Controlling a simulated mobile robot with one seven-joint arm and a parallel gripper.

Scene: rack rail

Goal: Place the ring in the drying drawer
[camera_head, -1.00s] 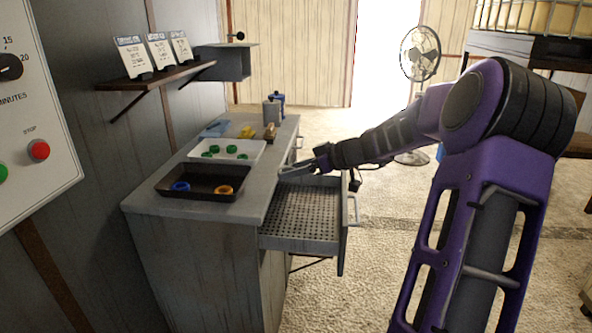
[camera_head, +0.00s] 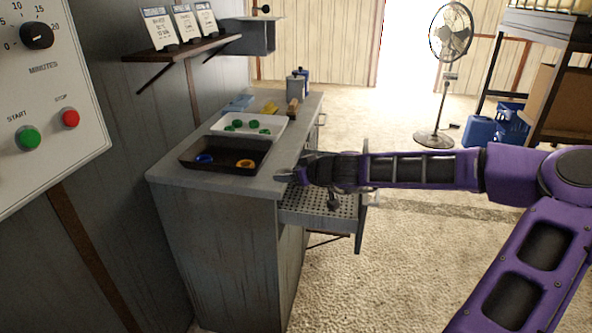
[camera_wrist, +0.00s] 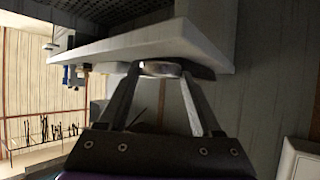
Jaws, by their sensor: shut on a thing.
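My gripper (camera_head: 285,177) is at the counter's right edge, beside the open drying drawer, in the head view. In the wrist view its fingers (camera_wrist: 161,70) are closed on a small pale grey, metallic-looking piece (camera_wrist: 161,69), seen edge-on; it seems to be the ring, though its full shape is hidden. The drawer (camera_head: 305,216) is pulled out, with a perforated grey floor, partly covered by my arm.
The grey counter (camera_head: 170,172) also carries a white tray (camera_head: 217,129) with several green rings. Grey and blue containers (camera_head: 296,86) stand at its far end. A control panel (camera_head: 50,100) is at the left. A fan (camera_head: 437,135) stands on open floor behind.

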